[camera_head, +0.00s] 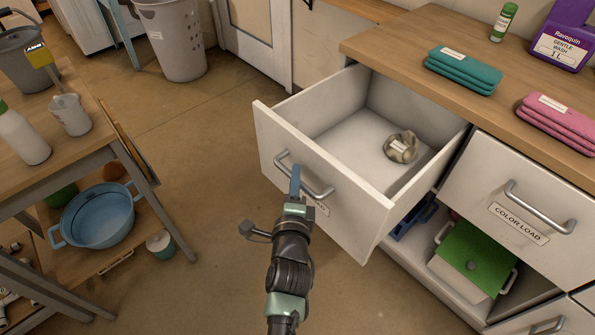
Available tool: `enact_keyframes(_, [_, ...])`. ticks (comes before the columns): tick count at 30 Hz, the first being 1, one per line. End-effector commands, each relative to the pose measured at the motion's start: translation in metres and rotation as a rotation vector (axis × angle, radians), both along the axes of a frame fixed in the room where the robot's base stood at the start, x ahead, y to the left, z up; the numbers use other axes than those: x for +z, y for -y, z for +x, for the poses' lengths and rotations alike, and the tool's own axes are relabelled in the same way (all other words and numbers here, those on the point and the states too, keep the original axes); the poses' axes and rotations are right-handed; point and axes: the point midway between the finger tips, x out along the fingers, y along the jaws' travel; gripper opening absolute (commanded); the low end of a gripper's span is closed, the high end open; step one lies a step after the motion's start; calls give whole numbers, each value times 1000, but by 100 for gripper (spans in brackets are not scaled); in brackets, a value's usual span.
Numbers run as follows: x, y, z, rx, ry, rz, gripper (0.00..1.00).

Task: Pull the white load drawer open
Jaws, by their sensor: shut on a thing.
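The white load drawer (345,218) is pulled well out of the wooden-topped cabinet. Its front panel carries a metal bar handle (318,192) and a label mostly hidden behind my gripper. My gripper (295,178) is at the handle, its blue finger upright against the bar, and it is shut on the handle. Inside the drawer a crumpled beige bundle (401,147) with a small label lies toward the back right. The rest of the visible drawer floor is bare.
A closed drawer labelled COLOR LOAD (520,210) is to the right. Below, an open shelf holds a green-topped box (470,262). Folded teal towels (463,70) lie on the counter (420,45). A wooden table (40,120) stands left; the floor between is clear.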

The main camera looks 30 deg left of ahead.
Motion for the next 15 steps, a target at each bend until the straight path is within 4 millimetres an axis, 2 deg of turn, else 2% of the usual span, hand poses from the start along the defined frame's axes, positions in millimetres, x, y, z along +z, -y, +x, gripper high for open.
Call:
enact_keyframes(12, [-1, 1, 0, -3, 0, -1, 0])
enact_keyframes(13, [-1, 1, 0, -3, 0, -1, 23])
enact_keyframes(15, [0, 1, 0, -2, 0, 0, 35])
